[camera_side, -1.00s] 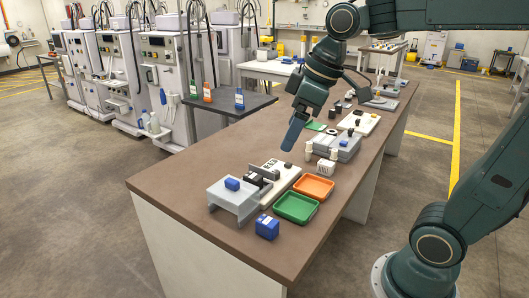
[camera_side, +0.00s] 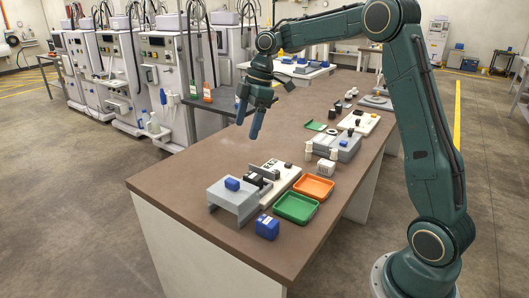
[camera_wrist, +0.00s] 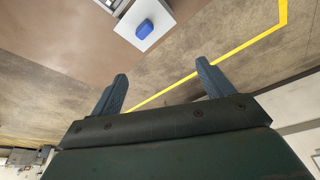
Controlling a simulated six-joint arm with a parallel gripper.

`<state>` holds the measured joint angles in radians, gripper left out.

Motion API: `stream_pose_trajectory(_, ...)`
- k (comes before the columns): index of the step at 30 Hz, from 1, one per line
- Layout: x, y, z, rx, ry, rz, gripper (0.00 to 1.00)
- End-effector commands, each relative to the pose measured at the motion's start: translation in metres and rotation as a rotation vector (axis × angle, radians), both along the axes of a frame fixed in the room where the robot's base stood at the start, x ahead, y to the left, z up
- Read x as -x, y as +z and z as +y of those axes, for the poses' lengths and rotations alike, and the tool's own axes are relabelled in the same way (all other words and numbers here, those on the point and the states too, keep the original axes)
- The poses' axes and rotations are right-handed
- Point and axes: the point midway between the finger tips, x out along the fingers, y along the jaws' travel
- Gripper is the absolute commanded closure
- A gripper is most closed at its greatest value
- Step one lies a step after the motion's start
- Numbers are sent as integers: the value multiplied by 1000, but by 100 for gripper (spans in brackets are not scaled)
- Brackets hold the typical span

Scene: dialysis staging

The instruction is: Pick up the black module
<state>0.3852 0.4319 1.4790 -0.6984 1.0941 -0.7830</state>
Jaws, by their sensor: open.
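A black module (camera_side: 254,180) sits on the bench between the grey box and the white board, partly hidden among nearby parts in the side view. It is small there, and I cannot make out its details. My gripper (camera_side: 249,124) is open and empty. It hangs above the bench, up and behind the black module in the side view, clear of everything. In the wrist view my two blue-grey fingers (camera_wrist: 162,88) are spread apart with nothing between them. I cannot make out the black module in the wrist view.
A grey box (camera_side: 233,201) with a blue block (camera_side: 232,184) on top stands left of the module. A green tray (camera_side: 297,209), an orange tray (camera_side: 314,188) and a blue box (camera_side: 267,227) are nearby. The bench's left front area is bare.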

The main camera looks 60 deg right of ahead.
Motion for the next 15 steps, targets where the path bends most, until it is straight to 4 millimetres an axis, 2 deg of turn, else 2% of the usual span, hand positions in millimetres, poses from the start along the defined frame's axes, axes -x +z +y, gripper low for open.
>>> stream_pose_trajectory(6, -26, -40, -33, -19, 143, 5, 20)
stream_pose_trajectory(15, -46, -102, -79, -53, 341, -5, 20)
